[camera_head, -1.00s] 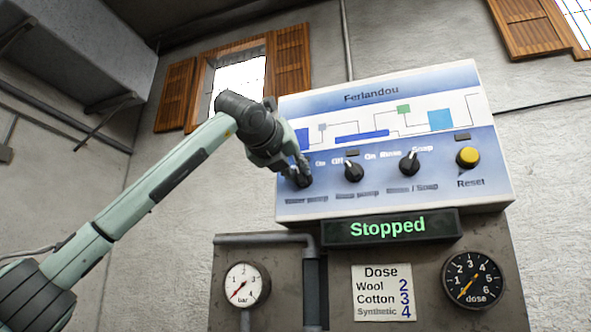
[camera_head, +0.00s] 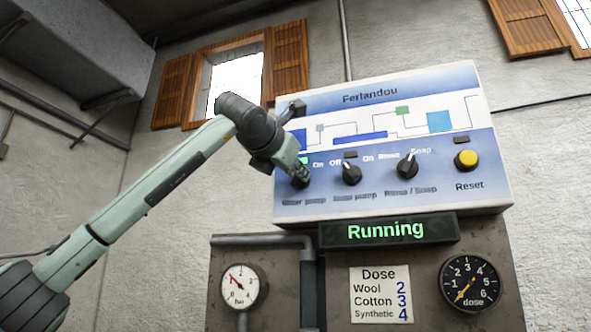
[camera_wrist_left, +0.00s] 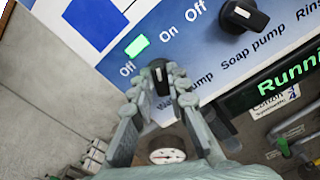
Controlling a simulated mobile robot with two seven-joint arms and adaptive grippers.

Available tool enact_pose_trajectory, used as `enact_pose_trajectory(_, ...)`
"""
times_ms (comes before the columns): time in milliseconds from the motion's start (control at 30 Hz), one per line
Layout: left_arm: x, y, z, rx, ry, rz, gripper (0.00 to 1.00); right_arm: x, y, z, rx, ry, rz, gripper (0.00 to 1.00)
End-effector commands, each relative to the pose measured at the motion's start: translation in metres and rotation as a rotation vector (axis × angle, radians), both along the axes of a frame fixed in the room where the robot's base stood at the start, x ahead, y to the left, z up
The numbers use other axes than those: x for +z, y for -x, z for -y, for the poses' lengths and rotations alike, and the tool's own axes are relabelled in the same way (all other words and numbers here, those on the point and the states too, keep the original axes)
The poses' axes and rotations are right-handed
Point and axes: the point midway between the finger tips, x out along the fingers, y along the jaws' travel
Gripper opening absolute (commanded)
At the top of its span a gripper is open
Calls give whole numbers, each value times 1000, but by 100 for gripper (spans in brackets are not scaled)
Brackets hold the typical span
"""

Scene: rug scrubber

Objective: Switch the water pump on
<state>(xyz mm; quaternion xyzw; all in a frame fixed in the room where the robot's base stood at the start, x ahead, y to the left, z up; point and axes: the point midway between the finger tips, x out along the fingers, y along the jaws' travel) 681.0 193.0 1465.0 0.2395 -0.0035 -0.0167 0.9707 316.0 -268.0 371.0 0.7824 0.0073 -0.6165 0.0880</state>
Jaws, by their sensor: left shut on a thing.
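The water pump knob (camera_wrist_left: 158,77) is black and sits at the left end of the control panel. My left gripper (camera_head: 300,172) is at this knob in the head view. In the left wrist view its fingers (camera_wrist_left: 158,90) are shut around the knob, whose pointer lies between them. A green lamp (camera_wrist_left: 137,46) above the knob is lit. The display (camera_head: 386,230) reads "Running" in green. In the head view my gripper hides much of the knob. My right gripper is not in view.
The soap pump knob (camera_head: 346,173), the rinse/soap knob (camera_head: 407,166) and the yellow Reset button (camera_head: 466,159) lie to the right on the panel. Below are a bar gauge (camera_head: 240,287), a dose card (camera_head: 380,294) and a dose gauge (camera_head: 469,284).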

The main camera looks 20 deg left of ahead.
Motion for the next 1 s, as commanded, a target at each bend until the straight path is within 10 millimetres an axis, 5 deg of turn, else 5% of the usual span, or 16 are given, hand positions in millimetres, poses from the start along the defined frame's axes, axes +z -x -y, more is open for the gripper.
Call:
enact_pose_trajectory(633,1,1,1,0,-58,6,0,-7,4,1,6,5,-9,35)
enact_pose_trajectory(667,1,1,1,0,-57,6,16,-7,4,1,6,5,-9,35)
enact_pose_trajectory(800,1,1,1,-1,-57,5,34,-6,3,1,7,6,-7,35)
enact_pose_trajectory(1000,0,0,1,0,-56,4,36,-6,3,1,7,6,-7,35)
